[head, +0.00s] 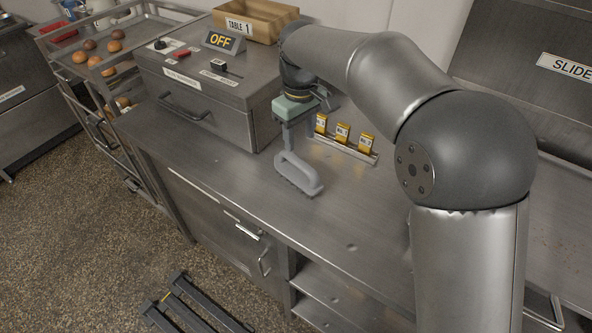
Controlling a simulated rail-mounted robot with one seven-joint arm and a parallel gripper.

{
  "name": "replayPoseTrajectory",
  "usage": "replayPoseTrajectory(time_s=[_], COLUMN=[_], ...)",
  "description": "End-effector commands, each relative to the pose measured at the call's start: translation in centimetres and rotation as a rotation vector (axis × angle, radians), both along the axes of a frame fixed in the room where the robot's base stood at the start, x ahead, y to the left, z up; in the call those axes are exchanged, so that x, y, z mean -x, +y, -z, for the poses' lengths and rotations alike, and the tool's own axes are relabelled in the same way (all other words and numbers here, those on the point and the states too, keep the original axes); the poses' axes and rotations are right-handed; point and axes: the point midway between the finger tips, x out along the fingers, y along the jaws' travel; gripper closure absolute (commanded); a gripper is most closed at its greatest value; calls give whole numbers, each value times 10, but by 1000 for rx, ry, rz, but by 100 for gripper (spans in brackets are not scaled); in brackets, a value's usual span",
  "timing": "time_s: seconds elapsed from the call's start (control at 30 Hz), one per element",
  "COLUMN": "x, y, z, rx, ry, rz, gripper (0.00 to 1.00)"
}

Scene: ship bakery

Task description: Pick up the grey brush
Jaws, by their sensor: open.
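The grey brush (300,176) is on the steel counter, in front of the row of yellow tags and to the right of the steel box. Its long body lies slanted, with its near end toward the lower right. My gripper (290,128) hangs from my arm, pointing down, just above and behind the brush's far end. It is open. Its grey fingers overlap the brush in this view, so I cannot tell whether they touch it or are around it.
Yellow tags (342,133) stand in a holder behind the brush. A cardboard tray (262,17) labelled "TABLE 1" is at the back. The counter (345,215) in front is clear.

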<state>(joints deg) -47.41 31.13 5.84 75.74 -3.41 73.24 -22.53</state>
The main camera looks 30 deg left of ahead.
Motion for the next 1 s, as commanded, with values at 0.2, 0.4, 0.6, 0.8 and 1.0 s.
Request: replayPoseTrajectory(time_s=[0.2,0.4,0.6,0.8,1.0], x=[0,0,2,1,1], y=[0,1,5,5,5], z=[34,46,75,91,92], rx=[1,1,2,-2,-2], ry=[1,1,3,0,0], rz=[1,1,1,1,1], gripper=[53,53,53,53,56])
